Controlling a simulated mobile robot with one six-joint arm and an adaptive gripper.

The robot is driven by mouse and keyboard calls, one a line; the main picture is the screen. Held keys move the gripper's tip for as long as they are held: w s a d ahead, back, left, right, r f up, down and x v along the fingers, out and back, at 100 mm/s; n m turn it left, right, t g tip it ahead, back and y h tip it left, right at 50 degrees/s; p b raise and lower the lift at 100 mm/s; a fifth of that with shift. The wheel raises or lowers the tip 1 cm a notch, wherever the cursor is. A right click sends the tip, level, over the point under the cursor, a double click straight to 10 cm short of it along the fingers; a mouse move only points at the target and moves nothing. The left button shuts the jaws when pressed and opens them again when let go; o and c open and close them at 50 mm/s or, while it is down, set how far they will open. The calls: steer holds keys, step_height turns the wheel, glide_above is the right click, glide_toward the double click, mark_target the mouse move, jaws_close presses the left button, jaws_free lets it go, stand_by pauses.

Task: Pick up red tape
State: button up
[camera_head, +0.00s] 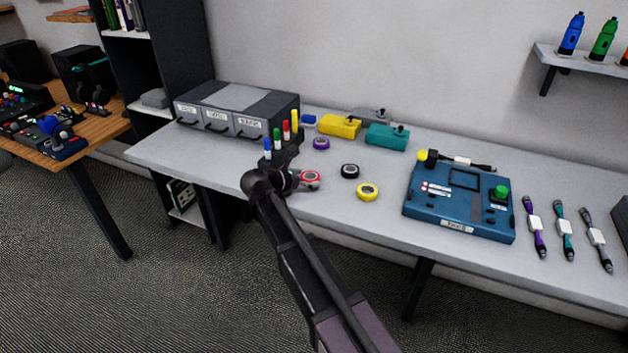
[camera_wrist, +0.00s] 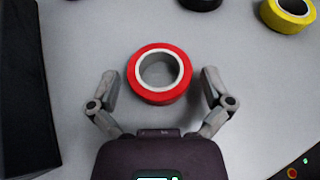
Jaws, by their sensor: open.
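The red tape (camera_wrist: 160,95) is a roll with a pale inner core. It lies flat on the table (camera_wrist: 70,120), in the wrist view just ahead of my gripper (camera_wrist: 160,88). My gripper is open, with one finger on the left of the roll and one on the right. A gap shows between each finger and the tape. In the head view the red tape (camera_head: 310,178) sits right beside my wrist, which hides its left part. My fingers are hard to make out in that view.
A black tape (camera_head: 350,171), a yellow tape (camera_head: 368,191) and a purple tape (camera_head: 321,143) lie nearby. Upright markers (camera_head: 286,130) and a grey drawer box (camera_head: 235,108) stand behind and left. A blue device (camera_head: 458,205) and several cables (camera_head: 564,232) are to the right.

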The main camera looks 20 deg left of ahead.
steer(key=c, duration=0.9)
steer(key=shift+r, duration=0.2)
step_height(320, 180, up, 4)
steer(key=p, duration=0.4)
steer(key=shift+f, duration=0.25)
steer(key=s+a, duration=0.3)
steer(key=s, duration=0.1)
steer(key=s+a, duration=0.3)
steer(key=s, duration=0.1)
steer(key=s+a+r+p, duration=0.1)
steer(key=s+a, duration=0.2)
steer(key=s, duration=0.2)
steer(key=shift+s, duration=0.1)
